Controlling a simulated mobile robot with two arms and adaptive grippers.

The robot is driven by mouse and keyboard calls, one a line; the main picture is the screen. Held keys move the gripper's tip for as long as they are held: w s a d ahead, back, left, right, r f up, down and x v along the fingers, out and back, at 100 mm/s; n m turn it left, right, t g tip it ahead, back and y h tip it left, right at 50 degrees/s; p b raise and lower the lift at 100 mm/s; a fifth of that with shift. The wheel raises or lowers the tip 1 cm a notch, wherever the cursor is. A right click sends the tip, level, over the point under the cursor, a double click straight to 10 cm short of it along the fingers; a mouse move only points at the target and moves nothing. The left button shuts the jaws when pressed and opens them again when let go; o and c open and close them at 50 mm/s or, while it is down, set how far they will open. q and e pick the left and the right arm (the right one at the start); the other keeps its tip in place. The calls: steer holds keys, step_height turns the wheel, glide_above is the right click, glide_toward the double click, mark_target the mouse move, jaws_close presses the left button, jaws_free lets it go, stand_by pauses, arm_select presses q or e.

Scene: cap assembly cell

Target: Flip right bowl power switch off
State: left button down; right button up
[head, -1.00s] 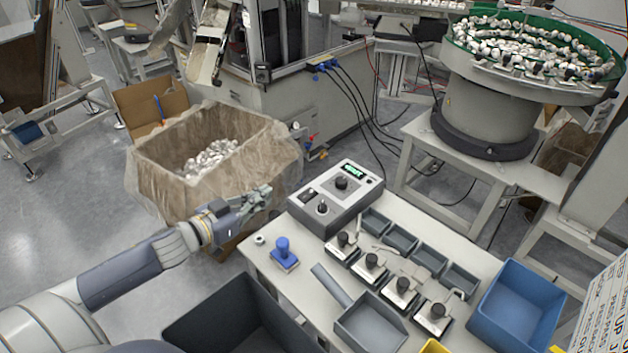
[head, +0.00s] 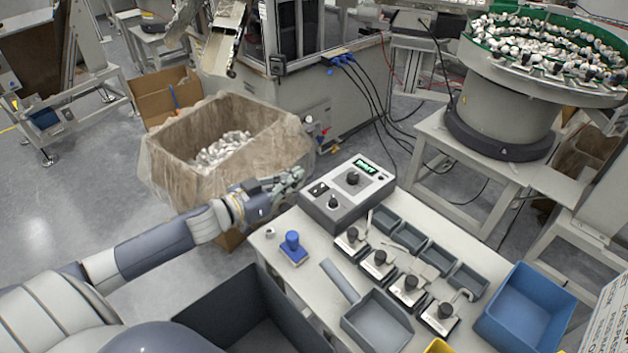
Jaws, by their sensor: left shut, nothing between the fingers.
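A grey control box (head: 362,208) stands at the back left of the white table. Its top has a lit green display (head: 367,166), two black knobs and a small dark switch panel (head: 319,188) near its left corner. The exact position of the switch is too small to tell. The vibratory bowl feeder (head: 505,108) with a green-lined bowl full of small white and black parts stands at the upper right. My left gripper (head: 298,176) is shut and empty, just beyond the left corner of the box and near the switch panel. My right gripper is not in view.
A cardboard box lined with plastic (head: 165,165) stands behind my left gripper. A blue stamp (head: 292,248), small grey trays (head: 437,259), several black-knobbed fixtures and a blue bin (head: 527,312) occupy the table. A dark bin (head: 215,312) is in front.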

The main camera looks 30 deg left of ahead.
arm_select(q)
steer(key=p, duration=0.1)
glide_above(315, 190)
steer(key=shift+s+f, duration=0.25)
step_height(315, 190, down, 3)
steer(key=shift+r, duration=0.1)
steer(key=shift+w+f, duration=0.1)
steer(key=shift+f, duration=0.6)
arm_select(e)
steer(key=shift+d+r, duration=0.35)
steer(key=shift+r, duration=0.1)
arm_select(q)
steer(key=shift+w+f, duration=0.2)
steer(key=shift+f, duration=0.05)
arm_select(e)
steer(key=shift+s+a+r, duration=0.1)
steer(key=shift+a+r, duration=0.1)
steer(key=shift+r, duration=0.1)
